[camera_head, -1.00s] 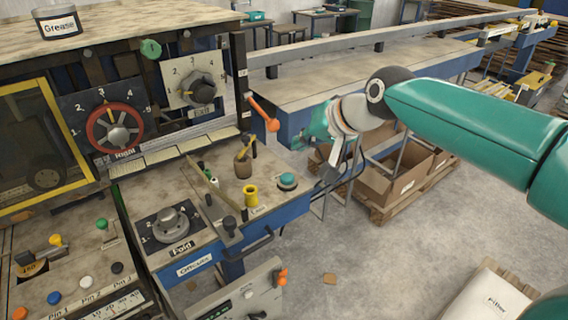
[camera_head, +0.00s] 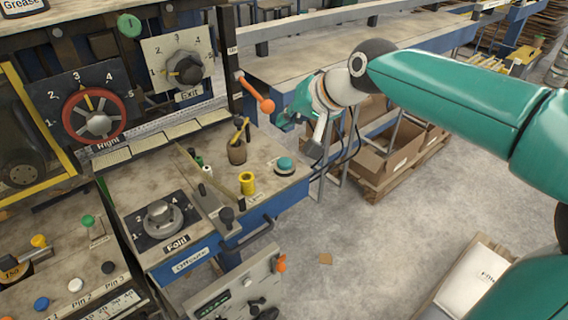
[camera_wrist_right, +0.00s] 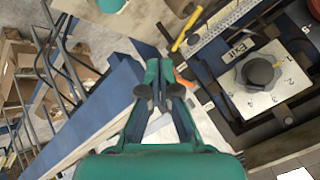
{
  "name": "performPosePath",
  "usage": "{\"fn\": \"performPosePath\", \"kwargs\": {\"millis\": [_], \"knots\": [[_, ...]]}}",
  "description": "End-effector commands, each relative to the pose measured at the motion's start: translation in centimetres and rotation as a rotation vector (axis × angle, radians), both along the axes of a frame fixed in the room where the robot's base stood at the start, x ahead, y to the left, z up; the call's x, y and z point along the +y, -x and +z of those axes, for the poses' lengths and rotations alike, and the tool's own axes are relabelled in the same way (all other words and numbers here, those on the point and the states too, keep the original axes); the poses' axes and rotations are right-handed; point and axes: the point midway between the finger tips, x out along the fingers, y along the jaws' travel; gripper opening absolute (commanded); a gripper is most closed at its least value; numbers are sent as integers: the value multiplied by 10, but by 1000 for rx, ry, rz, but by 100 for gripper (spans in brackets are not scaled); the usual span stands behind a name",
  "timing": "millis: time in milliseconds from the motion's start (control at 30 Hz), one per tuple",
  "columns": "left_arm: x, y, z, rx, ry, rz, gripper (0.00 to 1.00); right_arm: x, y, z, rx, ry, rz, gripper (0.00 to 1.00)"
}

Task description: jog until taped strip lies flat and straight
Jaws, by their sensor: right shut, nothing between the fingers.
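A pale segmented strip (camera_head: 160,138) runs beside a metal ruler on the machine; I cannot tell for sure whether this is the taped strip. A teal push button (camera_head: 285,166) sits at the right corner of the worn bench top (camera_head: 225,165). My right gripper (camera_head: 283,122) is above and beyond the button, to the right of the orange-tipped lever, touching nothing that I can see. In the right wrist view my right gripper (camera_wrist_right: 161,92) is shut and empty. The Exit dial (camera_wrist_right: 258,73) lies to its right there. My left gripper is out of view.
The Right dial (camera_head: 95,115), Exit dial (camera_head: 185,70) and Fold dial (camera_head: 160,215) face me. An orange-tipped lever (camera_head: 265,104) sticks out close to my right gripper.

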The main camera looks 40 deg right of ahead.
Motion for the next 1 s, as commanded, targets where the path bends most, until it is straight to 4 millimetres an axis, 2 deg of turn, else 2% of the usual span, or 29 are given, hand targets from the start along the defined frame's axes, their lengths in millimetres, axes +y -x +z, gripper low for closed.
{"fn": "performPosePath", "kwargs": {"millis": [33,200,500,1000], "knots": [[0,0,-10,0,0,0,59,0,0,-11,2,0,-1,0],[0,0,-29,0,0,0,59,0,0,-35,1,0,-1,0],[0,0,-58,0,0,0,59,-1,0,-68,1,0,-1,0],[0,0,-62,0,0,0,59,-1,0,-73,0,0,-2,0]]}}
